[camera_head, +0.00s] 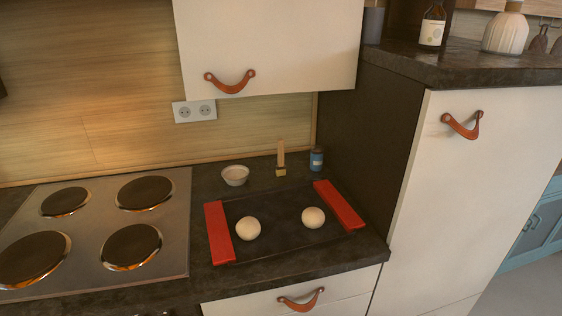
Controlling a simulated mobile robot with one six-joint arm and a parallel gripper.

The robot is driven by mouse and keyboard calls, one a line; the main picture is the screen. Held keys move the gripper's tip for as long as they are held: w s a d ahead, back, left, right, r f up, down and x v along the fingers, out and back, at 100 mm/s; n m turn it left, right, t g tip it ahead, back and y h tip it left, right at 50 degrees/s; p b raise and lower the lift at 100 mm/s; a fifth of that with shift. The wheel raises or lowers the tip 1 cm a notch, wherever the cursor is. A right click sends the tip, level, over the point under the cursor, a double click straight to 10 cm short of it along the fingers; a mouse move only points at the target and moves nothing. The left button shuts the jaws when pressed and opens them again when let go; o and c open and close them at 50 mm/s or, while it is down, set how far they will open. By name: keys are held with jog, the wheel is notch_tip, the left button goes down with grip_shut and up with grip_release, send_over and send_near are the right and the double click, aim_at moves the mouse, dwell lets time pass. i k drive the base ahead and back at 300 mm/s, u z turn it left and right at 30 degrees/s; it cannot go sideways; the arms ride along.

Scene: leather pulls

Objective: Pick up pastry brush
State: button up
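The pastry brush (281,158) is at the back of the dark countertop, right of a small white bowl. Its light wooden handle points up and its bristle end is at the bottom, by the counter surface. It looks upright, just behind the dark tray. My gripper does not show in this view.
The white bowl (235,175) and a small blue jar (316,159) flank the brush. A four-plate hob (178,235) lies left. A tall cabinet (470,190) closes the right; a wall cabinet (270,40) hangs above.

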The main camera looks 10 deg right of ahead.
aim_at(280, 170)
jog(key=k, duration=1.35)
jog(key=u, duration=0.2)
jog(key=i, duration=0.45)
jog(key=u, duration=0.8)
jog(key=i, duration=1.3)
jog(key=u, duration=0.4)
